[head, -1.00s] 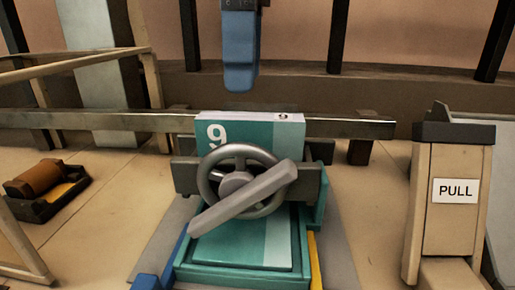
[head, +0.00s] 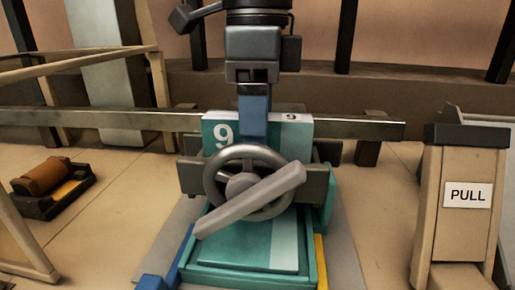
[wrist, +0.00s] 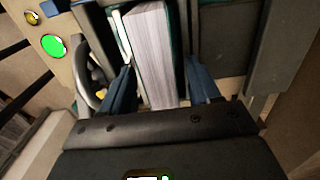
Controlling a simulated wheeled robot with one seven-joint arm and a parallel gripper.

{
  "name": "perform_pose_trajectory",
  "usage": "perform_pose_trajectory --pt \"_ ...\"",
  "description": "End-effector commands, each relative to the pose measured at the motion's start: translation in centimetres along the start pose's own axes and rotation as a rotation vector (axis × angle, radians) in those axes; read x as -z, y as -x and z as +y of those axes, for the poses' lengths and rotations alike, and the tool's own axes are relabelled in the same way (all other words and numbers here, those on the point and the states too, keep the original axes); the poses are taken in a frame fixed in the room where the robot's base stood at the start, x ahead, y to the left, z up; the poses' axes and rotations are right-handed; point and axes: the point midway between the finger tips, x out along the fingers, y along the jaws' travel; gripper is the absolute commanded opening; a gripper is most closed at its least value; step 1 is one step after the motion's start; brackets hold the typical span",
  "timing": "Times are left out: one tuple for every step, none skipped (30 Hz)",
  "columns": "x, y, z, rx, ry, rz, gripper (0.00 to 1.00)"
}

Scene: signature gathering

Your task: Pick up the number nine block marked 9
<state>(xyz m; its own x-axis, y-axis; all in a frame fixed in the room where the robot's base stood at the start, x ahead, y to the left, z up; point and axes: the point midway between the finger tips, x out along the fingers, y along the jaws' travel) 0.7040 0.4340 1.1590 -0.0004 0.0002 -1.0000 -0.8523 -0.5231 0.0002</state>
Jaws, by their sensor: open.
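The block marked 9 (head: 221,134) is teal with a pale top and a white 9. It looks like a thick book standing upright in a teal press, behind a grey handwheel (head: 240,183). In the wrist view its pale, page-like edge (wrist: 152,50) lies between my fingers. My gripper (head: 254,130) is open and points down from above. One blue finger stands in front of the block's face and hides part of it. The wrist view shows both blue fingers (wrist: 160,84), one on each side of the block, with a gap visible on the right.
A long metal bar (head: 80,118) runs across behind the press. A brown roller in a dark tray (head: 50,188) lies at left, near a wooden frame (head: 80,60). The handwheel's lever sticks out in front.

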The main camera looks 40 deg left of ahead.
Motion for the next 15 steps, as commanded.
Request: perform_pose_trajectory --pt "0.00 0.01 -0.01 0.000 0.000 0.000 0.62" --pt "0.00 0.02 -0.01 0.000 0.000 0.000 0.59" --pt "0.00 0.02 -0.01 0.000 0.000 0.000 0.55" --pt "0.00 0.02 -0.01 0.000 0.000 0.000 0.52" --pt "0.00 0.03 -0.01 0.000 0.000 0.000 0.49" --pt "0.00 0.03 -0.01 0.000 0.000 0.000 0.45" --pt "0.00 0.03 -0.01 0.000 0.000 0.000 0.43" --pt "-0.01 0.03 -0.01 0.000 0.000 0.000 0.40" --pt "-0.01 0.04 -0.01 0.000 0.000 0.000 0.36" --pt "-0.01 0.04 -0.01 0.000 0.000 0.000 0.33" --pt "-0.01 0.04 -0.01 0.000 0.000 0.000 0.30" --pt "-0.01 0.04 -0.01 0.000 0.000 0.000 0.26" --pt "-0.01 0.04 -0.01 0.000 0.000 0.000 0.23" --pt "-0.01 0.04 -0.01 0.000 0.000 0.000 0.21" --pt "-0.01 0.05 -0.01 0.000 0.000 0.000 0.17"
